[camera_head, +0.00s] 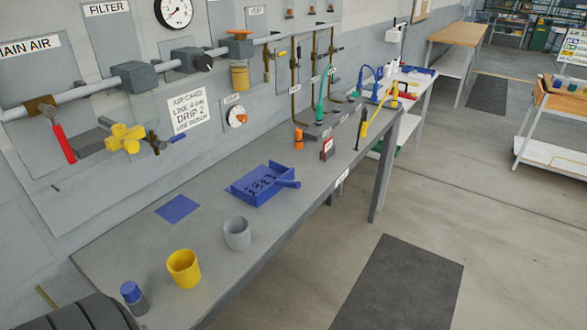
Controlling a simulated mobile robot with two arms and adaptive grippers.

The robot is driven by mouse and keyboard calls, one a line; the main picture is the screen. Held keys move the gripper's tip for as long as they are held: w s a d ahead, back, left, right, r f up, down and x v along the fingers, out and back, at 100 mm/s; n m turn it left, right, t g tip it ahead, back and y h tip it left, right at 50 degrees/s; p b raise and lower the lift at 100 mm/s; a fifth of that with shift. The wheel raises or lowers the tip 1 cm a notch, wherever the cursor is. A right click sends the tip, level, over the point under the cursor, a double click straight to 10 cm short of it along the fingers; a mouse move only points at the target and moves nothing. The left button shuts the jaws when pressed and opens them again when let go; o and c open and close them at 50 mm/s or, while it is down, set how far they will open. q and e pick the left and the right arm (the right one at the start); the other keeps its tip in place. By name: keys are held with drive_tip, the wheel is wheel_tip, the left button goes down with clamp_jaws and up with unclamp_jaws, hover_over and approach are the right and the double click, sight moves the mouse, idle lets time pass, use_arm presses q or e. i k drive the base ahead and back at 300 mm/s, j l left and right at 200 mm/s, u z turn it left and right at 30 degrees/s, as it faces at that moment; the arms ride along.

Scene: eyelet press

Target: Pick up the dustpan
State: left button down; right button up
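The dustpan (246,194) is a blue shallow pan with raised sides. It lies on the grey bench, near the middle of its length. A short blue handle (289,183) sticks out toward the bench's front edge on the right. Several small dark bits lie in the pan. Neither of my grippers can be made out in the head view, and nothing is touching the dustpan.
A grey cup (237,234), a yellow cup (184,269) and a blue-capped container (133,296) stand nearer on the bench (205,232). A flat blue square (177,208) lies left of the dustpan. Pipes and valves line the wall behind.

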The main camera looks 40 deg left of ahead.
sight(262, 182)
drive_tip(key=i+l+u, duration=0.1)
drive_tip(key=i+u, duration=0.35)
drive_tip(key=i+l+u, duration=0.2)
drive_tip(key=i+u, duration=0.25)
drive_tip(key=i+l+u, duration=0.2)
drive_tip(key=u, duration=0.3)
drive_tip(key=l, duration=0.1)
